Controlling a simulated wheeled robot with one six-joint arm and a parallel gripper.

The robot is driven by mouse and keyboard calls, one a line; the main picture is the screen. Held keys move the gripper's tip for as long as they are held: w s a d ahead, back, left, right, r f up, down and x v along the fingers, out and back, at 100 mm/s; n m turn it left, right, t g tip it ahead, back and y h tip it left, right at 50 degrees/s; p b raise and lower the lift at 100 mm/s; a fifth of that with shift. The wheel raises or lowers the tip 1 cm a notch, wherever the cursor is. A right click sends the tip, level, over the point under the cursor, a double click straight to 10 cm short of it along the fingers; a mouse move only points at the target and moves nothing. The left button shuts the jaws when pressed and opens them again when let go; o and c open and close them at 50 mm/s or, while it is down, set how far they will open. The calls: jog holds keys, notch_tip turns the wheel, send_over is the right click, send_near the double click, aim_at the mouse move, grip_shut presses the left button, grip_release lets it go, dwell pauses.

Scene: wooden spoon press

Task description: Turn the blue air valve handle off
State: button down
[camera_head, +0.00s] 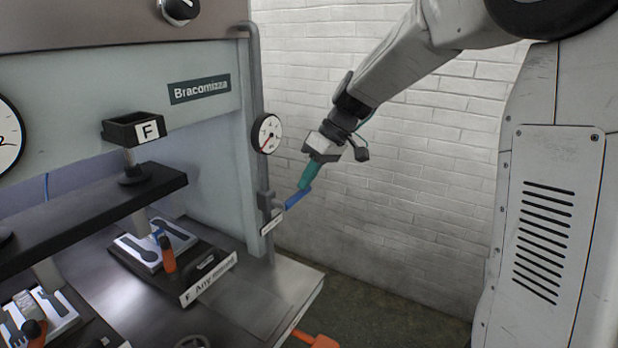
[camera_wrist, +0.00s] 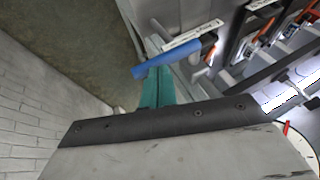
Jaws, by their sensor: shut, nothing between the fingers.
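The blue air valve handle (camera_head: 297,198) sticks out to the right from the valve on the pipe at the press's right edge, below the small gauge. In the wrist view the blue handle (camera_wrist: 180,60) lies just beyond the fingertips. My gripper (camera_head: 304,186) has green fingers pressed together, with nothing between them. Its tips are at or very close to the handle's upper side; I cannot tell whether they touch. The shut fingers also show in the wrist view (camera_wrist: 158,78), with the handle crossing in front of their tips.
A round gauge (camera_head: 267,133) is on the pipe above the valve, near my wrist. The press (camera_head: 215,150) stands at left, with an orange-handled tool (camera_head: 167,255) on its bed. A white brick wall (camera_head: 400,150) is behind. An orange handle (camera_head: 315,340) shows at the bottom.

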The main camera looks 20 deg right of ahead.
jog(key=a+r+v, duration=0.1)
jog(key=a+v, duration=0.1)
jog(key=v, duration=1.2)
jog(key=s+f+m+h, duration=0.2)
jog(key=s+f, duration=0.2)
jog(key=s, duration=0.6)
jog(key=s+a+f+m+h, duration=0.1)
jog(key=s+f, duration=0.3)
jog(key=s, duration=0.7)
jog(key=s+f+m+h, duration=0.3)
jog(key=s+f+m, duration=0.1)
jog(key=s, duration=0.6)
jog(key=shift+s+a, duration=0.2)
jog(key=shift+a, duration=0.15)
